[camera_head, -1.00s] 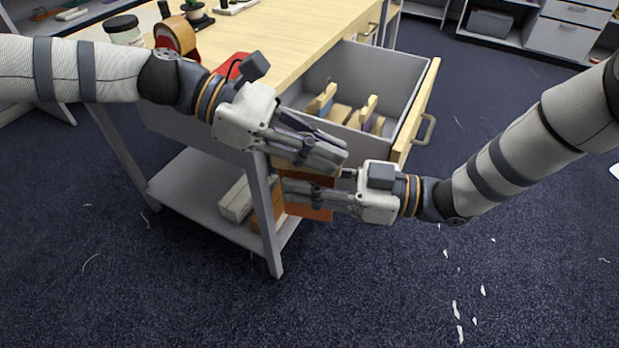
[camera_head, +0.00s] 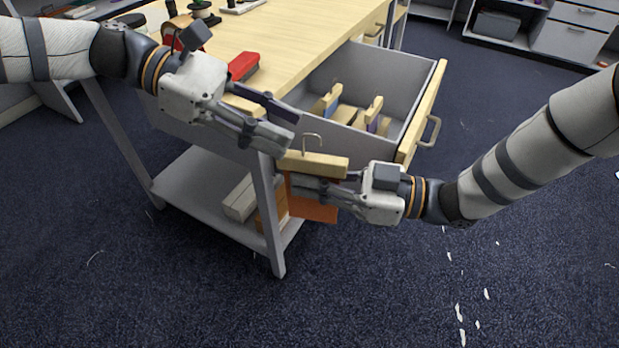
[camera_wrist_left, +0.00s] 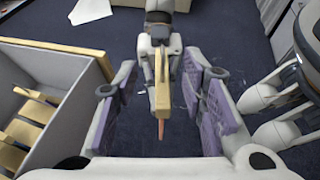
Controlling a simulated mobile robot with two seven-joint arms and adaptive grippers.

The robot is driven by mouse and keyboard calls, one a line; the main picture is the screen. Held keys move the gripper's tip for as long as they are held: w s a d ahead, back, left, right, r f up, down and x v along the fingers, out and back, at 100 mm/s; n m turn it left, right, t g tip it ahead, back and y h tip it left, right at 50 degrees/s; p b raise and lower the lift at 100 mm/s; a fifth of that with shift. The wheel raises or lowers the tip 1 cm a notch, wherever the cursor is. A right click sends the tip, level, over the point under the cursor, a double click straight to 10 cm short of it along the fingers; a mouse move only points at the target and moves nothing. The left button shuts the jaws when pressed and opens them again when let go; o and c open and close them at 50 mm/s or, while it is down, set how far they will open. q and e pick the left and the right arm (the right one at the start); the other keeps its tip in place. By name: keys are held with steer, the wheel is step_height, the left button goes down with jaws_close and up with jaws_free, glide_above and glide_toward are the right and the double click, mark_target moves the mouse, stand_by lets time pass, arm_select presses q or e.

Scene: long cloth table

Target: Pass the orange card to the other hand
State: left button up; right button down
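The orange card (camera_head: 315,209) hangs below a pale wooden bar (camera_head: 312,163) with a metal hook on top. My right gripper (camera_head: 300,186) is shut on it just under the bar, in front of the table leg, and covers part of the card. My left gripper (camera_head: 288,126) is open and empty, up and left of the bar, apart from it. In the left wrist view, the bar (camera_wrist_left: 162,97) appears edge-on between the spread purple finger pads, with a thin orange strip of the card (camera_wrist_left: 161,129) below.
An open grey drawer (camera_head: 383,62) holding wooden-topped pieces is just behind the grippers. A red object (camera_head: 243,66) lies near the table edge. Boxes (camera_head: 240,199) sit on the lower shelf. The floor to the front is free.

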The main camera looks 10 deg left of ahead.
arm_select(q)
steer(key=s+d+f+m+g+y, duration=0.1)
steer(key=s+d+f+g+y, duration=0.15)
steer(key=s+f, duration=0.7)
steer(key=s+d+f+m+g+y, duration=0.2)
steer(key=s+f+g, duration=0.2)
steer(key=s+f, duration=0.55)
steer(key=s+a+f+m+t+y, duration=0.3)
steer(key=s+a+f+m+y, duration=0.3)
steer(key=s+f, duration=0.5)
steer(key=s+a+f+m+t+y, duration=0.1)
steer(key=a+f+m, duration=0.1)
steer(key=a, duration=0.3)
steer(key=s+a+f+m+t+y, duration=0.1)
steer(key=s+a+f+m+y, duration=0.1)
steer(key=a+m, duration=0.3)
steer(key=shift+a, duration=0.35)
